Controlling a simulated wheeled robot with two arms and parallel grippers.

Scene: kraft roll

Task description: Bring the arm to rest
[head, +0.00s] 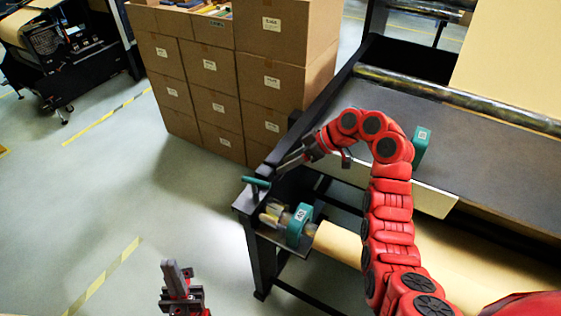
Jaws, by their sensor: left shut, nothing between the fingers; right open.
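My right arm (391,215) is red and curves up from the lower right over the machine. Its gripper (302,157) is open and hangs near the corner of the black frame, above the teal handle (256,182). No object shows in it. My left gripper (174,275) is shut and empty, upright over the floor at the bottom of the view. Most of the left arm is out of view.
A kraft roll (338,243) with a teal block (299,226) at its end sits low in the black frame (262,262). Another teal block (420,148) stands by the dark bed (480,130). Stacked cartons (207,70) stand behind. The floor (110,205) at left is clear.

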